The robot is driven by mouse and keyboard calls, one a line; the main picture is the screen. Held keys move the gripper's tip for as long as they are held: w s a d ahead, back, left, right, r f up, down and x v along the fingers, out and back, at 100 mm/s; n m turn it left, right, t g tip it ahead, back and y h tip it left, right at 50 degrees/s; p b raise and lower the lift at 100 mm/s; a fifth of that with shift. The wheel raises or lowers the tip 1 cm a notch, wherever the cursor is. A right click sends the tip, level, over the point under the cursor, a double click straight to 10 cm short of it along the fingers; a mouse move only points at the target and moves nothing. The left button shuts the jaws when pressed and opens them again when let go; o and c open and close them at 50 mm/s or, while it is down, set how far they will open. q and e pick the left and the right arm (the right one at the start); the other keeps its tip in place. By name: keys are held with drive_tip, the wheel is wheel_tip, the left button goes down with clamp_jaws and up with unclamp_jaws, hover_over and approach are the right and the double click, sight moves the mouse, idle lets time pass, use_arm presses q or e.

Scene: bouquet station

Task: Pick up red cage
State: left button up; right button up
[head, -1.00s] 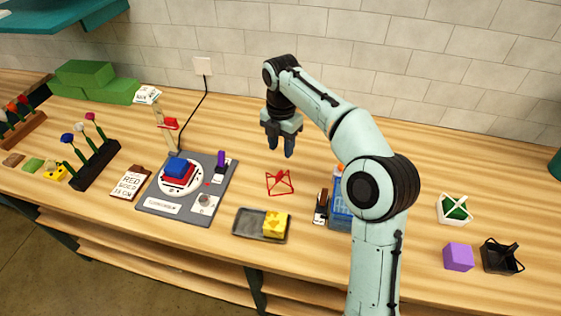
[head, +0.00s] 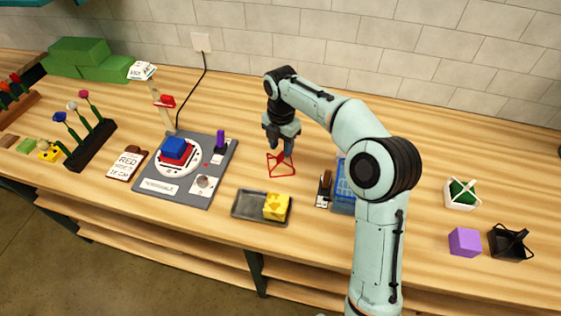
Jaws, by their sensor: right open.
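The red cage (head: 281,170) is a thin red wire frame standing on the wooden table, near the middle of the head view. My right gripper (head: 280,152) points down at the cage, its fingers open and overlapping the cage's upper part in the picture. I cannot tell whether the fingers touch the cage or are just behind or above it. My left gripper is not in view.
A grey tray (head: 242,206) with a yellow block (head: 277,207) lies in front of the cage. A turntable station (head: 146,187) is to the left. A blue crate (head: 344,190) stands to the right, partly behind my arm. White (head: 450,196) and black (head: 510,244) baskets are further right.

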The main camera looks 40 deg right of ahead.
sight(281, 154)
drive_tip(key=shift+a+f, duration=0.1)
drive_tip(key=shift+f, duration=1.45)
clamp_jaws()
drive_tip(key=shift+r, duration=0.15)
